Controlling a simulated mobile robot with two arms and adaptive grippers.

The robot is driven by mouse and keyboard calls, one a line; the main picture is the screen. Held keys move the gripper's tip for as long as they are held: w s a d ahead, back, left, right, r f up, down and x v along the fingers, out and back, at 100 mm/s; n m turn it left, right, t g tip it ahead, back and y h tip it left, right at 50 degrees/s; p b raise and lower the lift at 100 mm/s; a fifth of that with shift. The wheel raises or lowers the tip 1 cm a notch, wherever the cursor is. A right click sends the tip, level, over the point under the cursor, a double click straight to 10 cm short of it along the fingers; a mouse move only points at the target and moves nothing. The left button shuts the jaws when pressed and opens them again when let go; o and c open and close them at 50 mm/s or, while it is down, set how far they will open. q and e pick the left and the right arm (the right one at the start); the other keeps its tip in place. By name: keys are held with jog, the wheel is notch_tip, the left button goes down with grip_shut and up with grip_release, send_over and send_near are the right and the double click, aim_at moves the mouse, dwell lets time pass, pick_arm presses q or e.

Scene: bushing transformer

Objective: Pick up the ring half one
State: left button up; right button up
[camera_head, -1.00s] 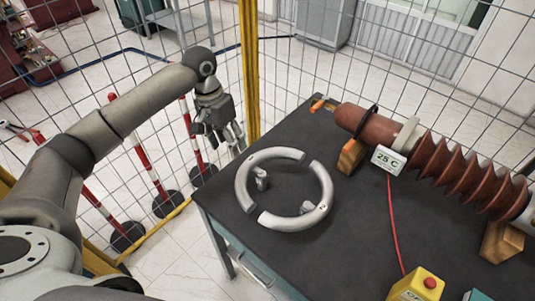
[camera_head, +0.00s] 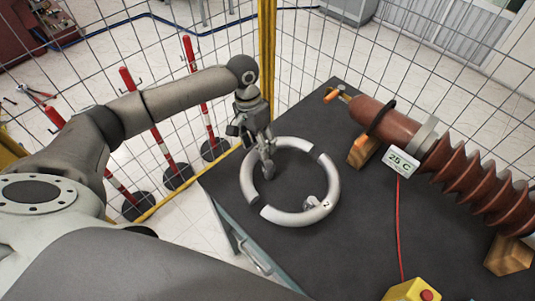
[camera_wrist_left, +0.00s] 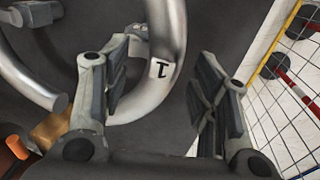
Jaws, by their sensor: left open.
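Ring half one (camera_head: 247,180) is a light grey curved piece lying on the dark table at the left side of the ring. In the left wrist view, ring half one (camera_wrist_left: 160,85) carries a label "1". My left gripper (camera_head: 266,158) is above it, pointing down. In the left wrist view, my left gripper (camera_wrist_left: 160,75) is open, with one finger on each side of the labelled section. Whether the fingers touch it I cannot tell. Ring half two (camera_head: 326,198), marked "2", lies opposite, with small gaps between the ends. My right gripper is not in view.
A brown ribbed bushing (camera_head: 465,175) rests on wooden blocks (camera_head: 363,150) at the right. A "25 C" display (camera_head: 401,163) stands by it, with a red cable on the table (camera_head: 350,250). A yellow box with a red button (camera_head: 413,291) is in front. Wire fence (camera_head: 330,45) stands behind.

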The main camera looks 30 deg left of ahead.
pick_arm(q)
jog(key=shift+s+d+f, duration=0.1)
jog(key=shift+d+f, duration=0.05)
jog(key=shift+f, duration=0.8)
jog(key=c, duration=1.2)
grip_shut()
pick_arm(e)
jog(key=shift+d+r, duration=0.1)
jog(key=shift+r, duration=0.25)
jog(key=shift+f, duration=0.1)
